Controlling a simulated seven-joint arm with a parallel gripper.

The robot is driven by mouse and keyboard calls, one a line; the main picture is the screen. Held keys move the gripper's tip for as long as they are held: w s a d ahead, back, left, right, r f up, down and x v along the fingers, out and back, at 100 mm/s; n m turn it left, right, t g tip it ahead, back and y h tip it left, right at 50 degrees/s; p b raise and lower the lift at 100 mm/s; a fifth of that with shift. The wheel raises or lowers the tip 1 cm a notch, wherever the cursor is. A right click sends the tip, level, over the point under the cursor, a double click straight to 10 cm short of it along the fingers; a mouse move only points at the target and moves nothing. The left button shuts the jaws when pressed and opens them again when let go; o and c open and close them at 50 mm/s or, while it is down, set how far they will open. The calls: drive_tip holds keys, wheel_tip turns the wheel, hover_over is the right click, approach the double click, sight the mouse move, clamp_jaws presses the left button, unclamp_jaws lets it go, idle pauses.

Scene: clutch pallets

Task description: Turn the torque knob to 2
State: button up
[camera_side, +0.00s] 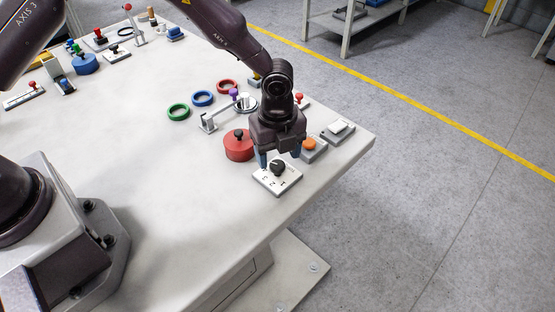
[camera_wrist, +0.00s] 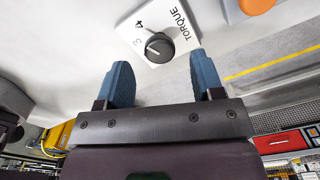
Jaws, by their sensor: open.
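The torque knob (camera_side: 277,167) is a round black dial on a white plate (camera_side: 287,184) near the table's right front edge. In the wrist view the knob (camera_wrist: 158,47) carries a short white mark pointing left. The printed 3, 4 and TORQUE show on its plate (camera_wrist: 180,48); I cannot tell exactly which number the mark meets. My gripper (camera_side: 280,156) points down above the plate, its blue fingers spread. In the wrist view my gripper (camera_wrist: 162,68) is open and empty, with the knob ahead of the gap; contact with the knob cannot be made out.
A red round pot with a black knob (camera_side: 239,146) stands close left of my gripper. An orange button (camera_side: 310,144) and a white switch (camera_side: 338,127) sit to the right. Green (camera_side: 178,112), blue (camera_side: 203,98) and red (camera_side: 228,86) rings lie behind. The table's left middle is clear.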

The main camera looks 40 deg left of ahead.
sight(277, 169)
drive_tip(key=shift+f, duration=1.45)
drive_tip(key=shift+c, duration=0.4)
drive_tip(key=c, duration=0.8)
drive_tip(key=shift+c, duration=0.2)
